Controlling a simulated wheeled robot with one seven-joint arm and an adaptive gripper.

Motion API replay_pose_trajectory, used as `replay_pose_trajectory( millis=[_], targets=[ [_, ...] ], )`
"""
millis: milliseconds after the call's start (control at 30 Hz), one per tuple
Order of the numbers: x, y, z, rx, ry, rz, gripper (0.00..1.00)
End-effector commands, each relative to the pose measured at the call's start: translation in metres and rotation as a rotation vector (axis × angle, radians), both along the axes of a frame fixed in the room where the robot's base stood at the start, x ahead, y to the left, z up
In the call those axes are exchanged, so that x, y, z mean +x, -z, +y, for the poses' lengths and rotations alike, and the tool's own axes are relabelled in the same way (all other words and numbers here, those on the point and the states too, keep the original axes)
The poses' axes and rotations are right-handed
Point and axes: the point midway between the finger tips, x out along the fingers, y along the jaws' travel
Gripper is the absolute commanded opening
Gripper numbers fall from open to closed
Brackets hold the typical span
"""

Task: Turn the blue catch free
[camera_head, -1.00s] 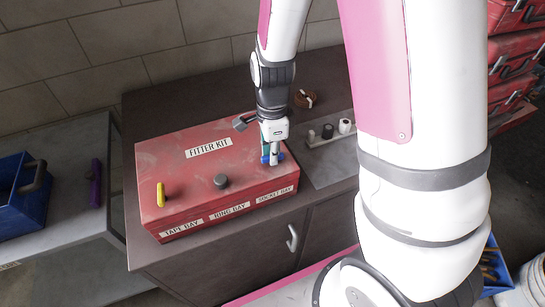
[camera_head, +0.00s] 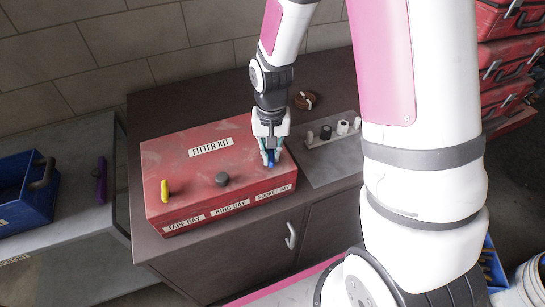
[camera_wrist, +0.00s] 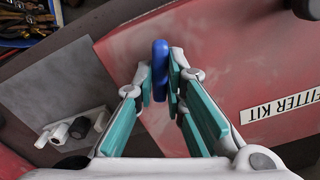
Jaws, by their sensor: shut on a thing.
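The red box labelled FITTER KIT (camera_head: 190,165) lies on the dark cabinet top. The blue catch (camera_head: 271,158) is on its lid at the right end, above the SOCKET BAY label. My gripper (camera_head: 270,161) points down over it, with a finger on each side. In the wrist view the blue catch (camera_wrist: 160,68) stands between the fingertips (camera_wrist: 160,78), and they are shut on it. Its long side now runs roughly front to back on the lid. The fingers hide part of it in the head view.
A grey mat with a rack of small cylinders (camera_head: 326,132) lies to the right. A brown ring-shaped item (camera_head: 305,100) lies behind. A blue bin (camera_head: 25,190) stands at the left.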

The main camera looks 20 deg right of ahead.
Motion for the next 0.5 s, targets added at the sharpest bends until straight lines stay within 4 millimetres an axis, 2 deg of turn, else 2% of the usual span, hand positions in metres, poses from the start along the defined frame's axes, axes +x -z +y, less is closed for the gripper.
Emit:
replay_pose_trajectory(
  millis=[167, 200, 233, 267, 500],
  targets=[
    [-0.0019, -0.0008, -0.0003, 0.001, -0.250, 0.002, 0.00],
    [-0.0008, -0.0006, 0.0000, 0.000, -0.271, 0.000, 0.16],
    [-0.0003, -0.0002, 0.0001, 0.000, -0.266, 0.000, 0.23],
    [-0.0001, 0.0000, 0.0001, 0.000, -0.265, 0.000, 0.25],
    [0.0001, 0.0001, 0.0001, 0.000, -0.262, 0.000, 0.25]
  ],
)
